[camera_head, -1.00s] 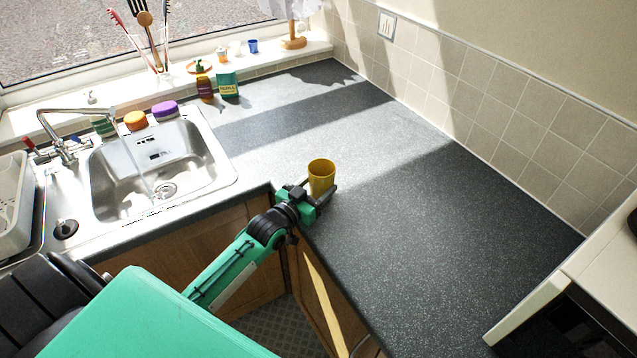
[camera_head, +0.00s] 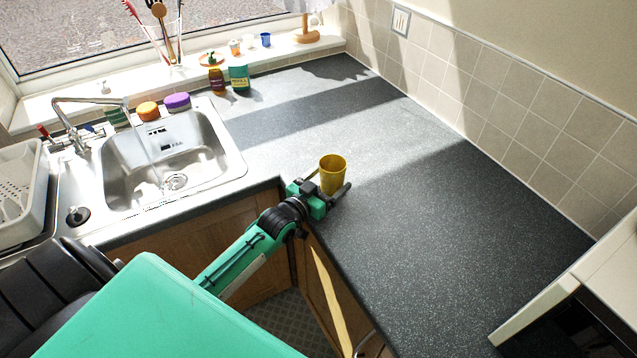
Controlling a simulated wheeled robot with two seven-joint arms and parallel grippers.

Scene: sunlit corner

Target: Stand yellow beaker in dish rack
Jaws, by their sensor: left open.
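The yellow beaker (camera_head: 333,174) stands upright on the dark speckled worktop, close to the inner corner. My left gripper (camera_head: 331,184) is open at the beaker, with one finger on each side of its lower part. Whether the fingers touch it I cannot tell. The white dish rack (camera_head: 22,195) stands on the drainer at the far left, partly cut off by the picture's edge. My right gripper is out of view.
The steel sink (camera_head: 170,170) and its tap (camera_head: 75,130) lie between rack and beaker. Bottles (camera_head: 238,77) and sponge-coloured tubs (camera_head: 177,101) stand behind the sink. A white appliance (camera_head: 560,280) is at the right. The worktop right of the beaker is clear.

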